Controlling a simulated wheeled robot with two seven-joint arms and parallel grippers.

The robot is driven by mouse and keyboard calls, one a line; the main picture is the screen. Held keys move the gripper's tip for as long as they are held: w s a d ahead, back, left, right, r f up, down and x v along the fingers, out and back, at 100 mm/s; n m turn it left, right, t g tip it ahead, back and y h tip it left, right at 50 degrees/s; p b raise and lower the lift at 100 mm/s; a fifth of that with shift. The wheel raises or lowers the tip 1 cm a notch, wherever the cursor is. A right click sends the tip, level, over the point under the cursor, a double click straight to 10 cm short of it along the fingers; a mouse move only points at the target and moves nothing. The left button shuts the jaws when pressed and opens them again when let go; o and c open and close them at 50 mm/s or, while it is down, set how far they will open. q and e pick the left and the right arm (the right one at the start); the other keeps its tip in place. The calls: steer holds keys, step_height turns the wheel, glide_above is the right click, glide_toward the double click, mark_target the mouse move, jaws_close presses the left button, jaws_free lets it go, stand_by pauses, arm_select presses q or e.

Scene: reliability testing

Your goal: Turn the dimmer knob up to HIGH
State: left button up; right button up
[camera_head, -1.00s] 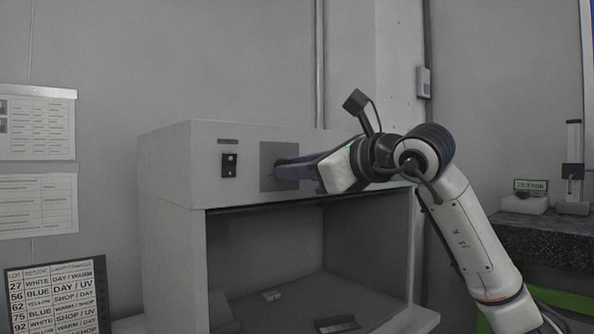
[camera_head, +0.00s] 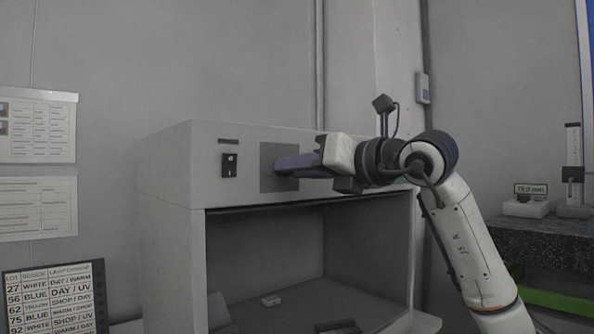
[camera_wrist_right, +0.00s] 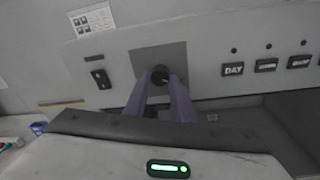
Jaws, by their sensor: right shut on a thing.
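The dimmer knob (camera_wrist_right: 160,75) is a small dark knob on a square grey plate (camera_wrist_right: 150,56) on the front of a light booth. The plate also shows in the head view (camera_head: 267,158), where the knob is hidden by my gripper. My right gripper (camera_wrist_right: 160,82) has its two bluish fingers shut on the knob, one on each side. In the head view the right gripper (camera_head: 282,165) reaches the plate from the right. The knob's setting and any HIGH mark cannot be read. My left gripper is not in view.
A black rocker switch (camera_head: 229,165) sits left of the plate. Push buttons, one marked DAY (camera_wrist_right: 233,69), are to its right. The booth's open bay (camera_head: 290,255) lies below. A dark bench with a gauge (camera_head: 572,170) stands at the right.

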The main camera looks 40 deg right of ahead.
stand_by(0.3)
steer(key=o, duration=1.1)
steer(key=shift+c, duration=0.2)
steer(key=shift+s, duration=0.1)
steer(key=s+d+b, duration=0.1)
steer(key=s, duration=0.9)
steer(key=shift+d+r, duration=0.25)
